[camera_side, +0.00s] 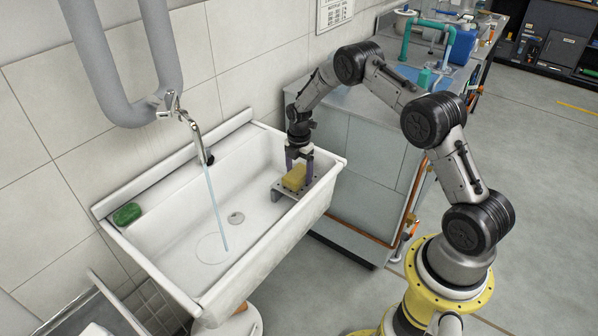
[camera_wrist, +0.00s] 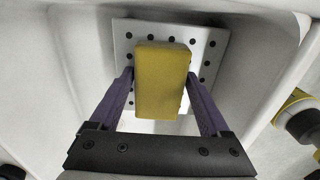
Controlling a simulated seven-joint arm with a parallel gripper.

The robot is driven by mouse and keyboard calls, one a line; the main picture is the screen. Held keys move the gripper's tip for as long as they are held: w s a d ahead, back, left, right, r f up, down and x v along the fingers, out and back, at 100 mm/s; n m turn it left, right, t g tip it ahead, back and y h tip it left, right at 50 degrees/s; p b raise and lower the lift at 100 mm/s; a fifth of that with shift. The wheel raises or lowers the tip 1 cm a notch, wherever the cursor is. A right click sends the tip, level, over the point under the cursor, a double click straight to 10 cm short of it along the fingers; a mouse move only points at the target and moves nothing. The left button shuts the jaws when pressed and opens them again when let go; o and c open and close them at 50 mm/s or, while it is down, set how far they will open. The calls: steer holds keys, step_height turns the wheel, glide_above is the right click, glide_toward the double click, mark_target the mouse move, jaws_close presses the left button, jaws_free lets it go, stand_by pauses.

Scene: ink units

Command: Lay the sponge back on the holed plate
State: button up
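The yellow sponge (camera_side: 294,178) is at the holed plate (camera_side: 283,195), at the right end of the white sink. In the wrist view the sponge (camera_wrist: 162,80) appears in front of the plate (camera_wrist: 213,42), which has rows of dark holes. My gripper (camera_side: 299,172) points down, with one purple finger on each side of the sponge. In the wrist view the fingertips of my gripper (camera_wrist: 161,76) meet the sponge's two long sides, so it looks shut on the sponge. The sponge's underside is hidden; I cannot tell whether it touches the plate.
The white sink (camera_side: 180,235) has raised walls around the plate. A tap (camera_side: 190,125) runs a thin stream of water left of my gripper. A green block (camera_side: 127,214) lies on the left ledge. A grey cabinet (camera_side: 370,150) stands behind my arm. The basin's middle is clear.

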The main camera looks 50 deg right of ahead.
steer(key=shift+o, duration=1.1)
steer(key=shift+r, duration=0.1)
step_height(320, 180, up, 13)
step_height(320, 180, up, 12)
steer(key=m+t, duration=0.1)
steer(key=m, duration=0.3)
glide_above(299, 172)
steer(key=s+a, duration=0.5)
steer(key=a, duration=0.1)
steer(key=s+a+r+m+t, duration=0.2)
steer(key=s+a+r+m, duration=0.3)
steer(key=s+r, duration=0.3)
steer(key=s+a+m+t, duration=0.1)
steer(key=s+a+m, duration=0.2)
steer(key=s, duration=0.7)
steer(key=s+a+r+m+t, duration=0.1)
steer(key=s+a+m, duration=0.2)
steer(key=s+m, duration=0.3)
steer(key=s, duration=0.4)
steer(key=shift+a+r+t, duration=0.25)
steer(key=shift+r+t, duration=0.05)
